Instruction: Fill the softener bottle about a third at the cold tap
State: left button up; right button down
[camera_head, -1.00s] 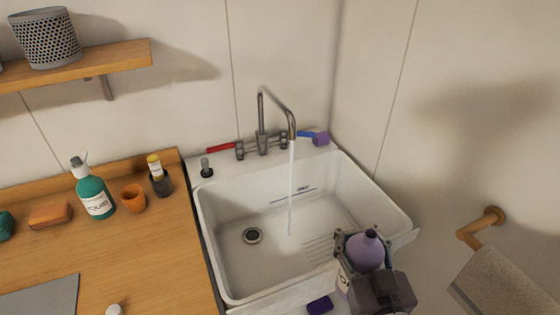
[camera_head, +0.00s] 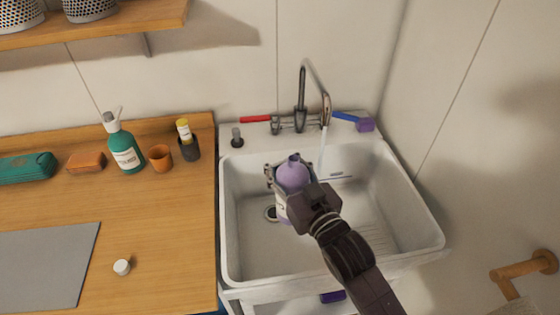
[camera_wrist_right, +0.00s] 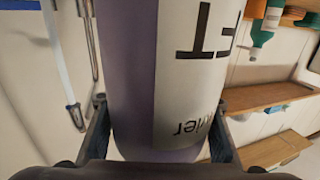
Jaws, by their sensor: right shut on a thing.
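The purple softener bottle (camera_head: 292,175) has a white label and an open-looking neck on top. My right gripper (camera_head: 290,188) is shut around its body and holds it over the left part of the white sink (camera_head: 246,250). The bottle fills the right wrist view (camera_wrist_right: 165,70), its label text upside down. The curved tap (camera_head: 303,85) runs a thin stream of water (camera_head: 322,150). The blue cold lever (camera_head: 345,116) is right of the spout. My left gripper is out of view.
The red lever (camera_head: 255,119) is left of the tap. A purple block (camera_head: 365,125) sits at the sink's back right. The wooden counter (camera_head: 180,240) holds a green bottle (camera_head: 125,150), an orange cup (camera_head: 160,158) and a small white cap (camera_head: 122,267). The sink's right half is free.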

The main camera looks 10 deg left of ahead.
pick_arm(q)
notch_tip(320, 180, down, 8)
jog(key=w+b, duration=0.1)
jog(key=b, duration=0.7)
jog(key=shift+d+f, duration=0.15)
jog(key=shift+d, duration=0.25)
pick_arm(e)
jog(key=w+d+f, duration=0.4)
jog(key=w, duration=0.5)
jog(key=shift+w+f, duration=0.2)
jog(key=shift+f, duration=0.15)
jog(key=shift+d, duration=0.1)
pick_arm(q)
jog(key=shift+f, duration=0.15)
pick_arm(e)
jog(key=w, duration=0.1)
jog(key=w+d, duration=0.1)
jog(key=w, duration=0.1)
jog(key=shift+w+d, duration=0.3)
jog(key=shift+w, duration=0.05)
